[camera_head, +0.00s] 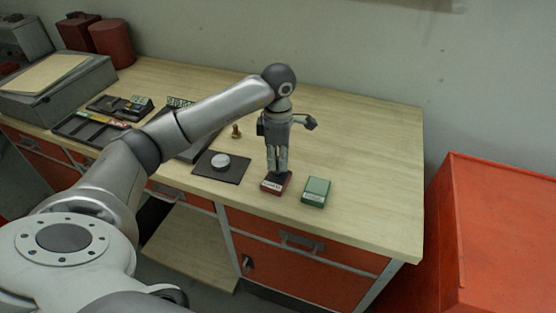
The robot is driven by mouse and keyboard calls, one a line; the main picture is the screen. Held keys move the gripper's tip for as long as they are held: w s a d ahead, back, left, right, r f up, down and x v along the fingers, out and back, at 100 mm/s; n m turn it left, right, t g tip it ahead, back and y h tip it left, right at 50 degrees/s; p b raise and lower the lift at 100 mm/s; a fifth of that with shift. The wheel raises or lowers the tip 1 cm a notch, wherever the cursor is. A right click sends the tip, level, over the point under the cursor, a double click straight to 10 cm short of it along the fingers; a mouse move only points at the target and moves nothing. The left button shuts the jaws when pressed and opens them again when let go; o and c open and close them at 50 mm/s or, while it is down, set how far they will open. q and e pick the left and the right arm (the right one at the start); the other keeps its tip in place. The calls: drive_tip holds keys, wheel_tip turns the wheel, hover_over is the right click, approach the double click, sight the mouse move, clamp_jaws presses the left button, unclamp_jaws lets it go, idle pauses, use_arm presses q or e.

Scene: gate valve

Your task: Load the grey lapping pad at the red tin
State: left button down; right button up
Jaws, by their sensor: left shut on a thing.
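The red tin (276,187) is a small flat box with a pale label on its front, near the table's front edge. My left gripper (278,172) points straight down over it, shut on a small dark grey piece that looks like the lapping pad. The piece is at the tin's top; I cannot tell whether it touches the tin or is just above it. The fingers and the piece hide part of the tin's top. A green tin (316,190) stands just to the right. My right gripper is not in view.
A dark mat (207,173) with a silver disc (221,161) lies left of the gripper. A small brass part (236,131) stands behind it. Black trays (88,130) and a grey box (60,92) fill the left. The wooden tabletop (375,150) is clear at right.

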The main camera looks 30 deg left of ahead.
sight(278, 158)
use_arm(q)
drive_tip(key=shift+r+p, duration=1.35)
drive_tip(key=shift+r, duration=1.25)
drive_tip(key=shift+d, duration=0.1)
